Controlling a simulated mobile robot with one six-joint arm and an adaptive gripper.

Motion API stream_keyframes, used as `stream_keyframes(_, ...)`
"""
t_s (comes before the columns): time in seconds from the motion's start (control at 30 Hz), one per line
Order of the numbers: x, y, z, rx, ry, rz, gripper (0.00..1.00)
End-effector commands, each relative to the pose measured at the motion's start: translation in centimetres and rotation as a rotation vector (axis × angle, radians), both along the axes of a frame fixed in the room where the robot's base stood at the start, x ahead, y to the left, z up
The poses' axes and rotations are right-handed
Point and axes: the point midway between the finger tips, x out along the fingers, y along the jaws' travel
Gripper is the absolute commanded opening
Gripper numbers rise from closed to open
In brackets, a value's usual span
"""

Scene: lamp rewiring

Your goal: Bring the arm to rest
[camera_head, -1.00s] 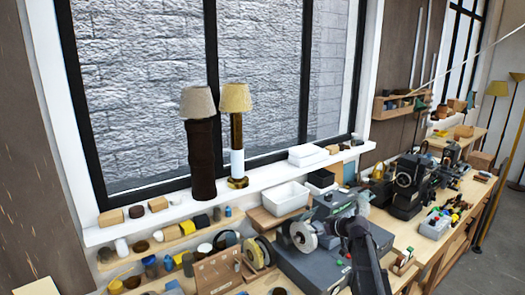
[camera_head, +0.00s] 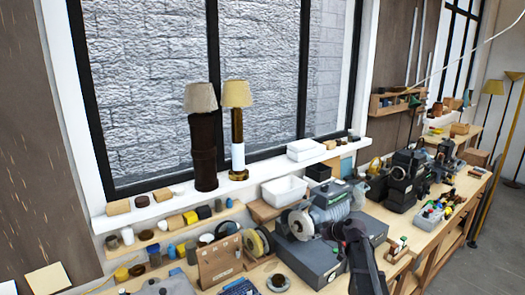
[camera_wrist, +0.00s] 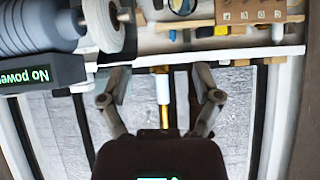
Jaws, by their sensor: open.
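My gripper (camera_wrist: 161,78) shows in the wrist view with its two fingers spread wide and nothing between them. The wrist view appears upside down. Behind the fingers, apart from them, is the brass-and-white lamp stem (camera_wrist: 163,88). My dark arm shows at the bottom of the head view, in front of the bench grinder (camera_head: 330,205); the gripper cannot be made out there.
Two lamps, one with a dark column (camera_head: 203,150) and one brass and white (camera_head: 237,155), stand on the windowsill. A grinder wheel (camera_wrist: 108,22) is close in the wrist view.

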Motion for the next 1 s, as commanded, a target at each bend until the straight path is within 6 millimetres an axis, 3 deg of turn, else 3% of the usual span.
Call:
stream_keyframes(0.37,-6.4,2.8,-5.5,-0.028,0.217,-0.025,0.82)
stream_keyframes(0.47,-9.3,3.5,-7.8,-0.048,0.314,-0.052,0.82)
stream_keyframes(0.8,-22.7,4.5,-16.6,-0.211,0.720,-0.310,0.82)
stream_keyframes(1.0,-27.9,3.7,-18.8,-0.301,0.848,-0.484,0.82)
